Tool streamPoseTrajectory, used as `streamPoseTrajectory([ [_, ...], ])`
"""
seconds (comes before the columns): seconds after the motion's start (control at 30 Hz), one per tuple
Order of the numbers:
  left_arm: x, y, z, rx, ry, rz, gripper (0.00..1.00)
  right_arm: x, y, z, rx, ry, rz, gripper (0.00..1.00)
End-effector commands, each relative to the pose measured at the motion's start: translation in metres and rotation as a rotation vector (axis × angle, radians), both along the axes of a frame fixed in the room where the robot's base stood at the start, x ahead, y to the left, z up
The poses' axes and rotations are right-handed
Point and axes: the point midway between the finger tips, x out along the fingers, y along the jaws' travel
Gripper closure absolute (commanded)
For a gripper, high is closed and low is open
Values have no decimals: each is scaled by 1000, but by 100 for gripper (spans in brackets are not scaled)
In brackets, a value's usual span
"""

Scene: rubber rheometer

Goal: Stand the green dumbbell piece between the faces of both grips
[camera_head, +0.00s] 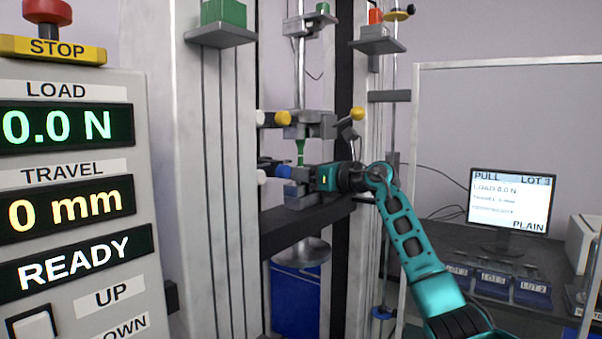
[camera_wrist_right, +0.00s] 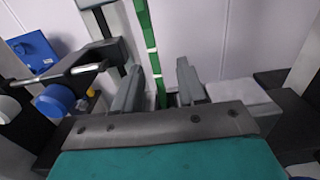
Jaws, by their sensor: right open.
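The green dumbbell piece (camera_head: 300,153) stands upright, with its upper end at the upper grip (camera_head: 312,122) and its lower end near the lower grip (camera_head: 300,192). In the right wrist view the green piece (camera_wrist_right: 149,38) is a long strip with white marks, running up out of the picture. My right gripper (camera_head: 308,177) is at the lower grip's height, partly hiding it. In the wrist view my right gripper (camera_wrist_right: 160,84) is open, one finger on each side of the strip, with gaps visible. Whether the grip faces press on the piece is too small to tell. My left gripper is out of view.
The control panel (camera_head: 77,245) with an emergency stop fills the left and reads 0.0 N, 0 mm, READY. The upper grip has a yellow knob (camera_head: 282,118), the lower a blue knob (camera_head: 284,171). Frame columns flank the grips. A monitor (camera_head: 510,200) and lot trays (camera_head: 494,284) stand right.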

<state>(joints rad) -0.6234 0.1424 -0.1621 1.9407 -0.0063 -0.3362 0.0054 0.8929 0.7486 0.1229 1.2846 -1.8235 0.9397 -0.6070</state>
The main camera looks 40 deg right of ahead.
Motion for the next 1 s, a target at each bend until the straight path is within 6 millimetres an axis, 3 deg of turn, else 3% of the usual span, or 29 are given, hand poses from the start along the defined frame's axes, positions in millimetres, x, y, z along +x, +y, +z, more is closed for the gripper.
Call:
streamPoseTrajectory([
  [0.23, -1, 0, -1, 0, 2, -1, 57, -1, -1, -1, 0, 1, 0, 59],
  [0.37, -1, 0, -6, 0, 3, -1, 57, -12, -4, -3, -1, 1, -1, 59],
  [0.8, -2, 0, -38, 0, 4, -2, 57, -98, -29, -5, -4, 3, -1, 59],
  [1.0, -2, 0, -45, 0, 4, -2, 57, -119, -35, -2, -2, 2, -1, 59],
])
